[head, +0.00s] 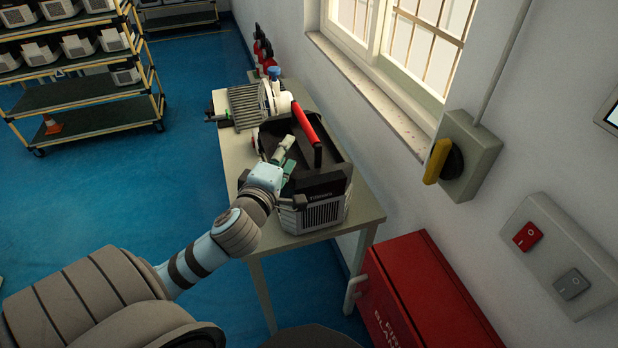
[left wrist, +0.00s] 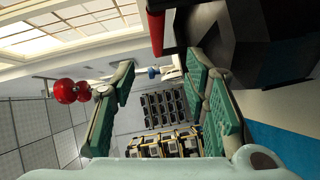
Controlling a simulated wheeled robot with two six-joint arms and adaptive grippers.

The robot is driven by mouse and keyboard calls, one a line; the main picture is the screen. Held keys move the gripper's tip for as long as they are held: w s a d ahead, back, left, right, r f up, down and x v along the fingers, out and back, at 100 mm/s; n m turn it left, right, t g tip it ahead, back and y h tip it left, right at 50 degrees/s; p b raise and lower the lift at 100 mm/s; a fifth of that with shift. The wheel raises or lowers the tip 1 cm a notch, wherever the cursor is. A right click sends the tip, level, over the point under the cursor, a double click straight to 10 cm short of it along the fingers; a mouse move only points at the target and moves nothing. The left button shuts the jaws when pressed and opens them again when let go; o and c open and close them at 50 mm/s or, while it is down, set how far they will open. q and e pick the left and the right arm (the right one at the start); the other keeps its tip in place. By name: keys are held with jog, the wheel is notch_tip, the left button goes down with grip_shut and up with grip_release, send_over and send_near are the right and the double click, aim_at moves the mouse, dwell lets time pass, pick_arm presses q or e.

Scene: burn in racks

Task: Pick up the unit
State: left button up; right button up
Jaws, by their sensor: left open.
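The unit (head: 322,205), a black box with a light grey grille front and a red bar handle (head: 306,121), stands on a small table (head: 368,206). My left gripper (head: 284,160) is at the unit's left side, below and left of the handle in the head view. Its green-padded fingers are apart with nothing between them. In the left wrist view, the open fingers (left wrist: 162,72) show with the red handle (left wrist: 156,32) beyond their upper edge and the dark unit body (left wrist: 268,42) at right. Whether a finger touches the unit cannot be told. My right gripper is not in view.
A grey ribbed motor-like device (head: 246,105) stands behind the unit on the table. A wall with a window sill (head: 372,95) and a yellow-handled switch box (head: 466,155) is to the right. A red cabinet (head: 425,290) stands front right. A rack (head: 85,93) is back left; blue floor lies clear between.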

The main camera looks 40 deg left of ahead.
aim_at(303, 125)
pick_arm(q)
jog(key=p+x, duration=0.1)
jog(key=x, duration=1.3)
jog(key=shift+w+d+r, duration=0.1)
jog(key=shift+w+r, duration=0.05)
grip_shut()
jog(key=shift+r, duration=0.35)
jog(key=shift+f, duration=0.1)
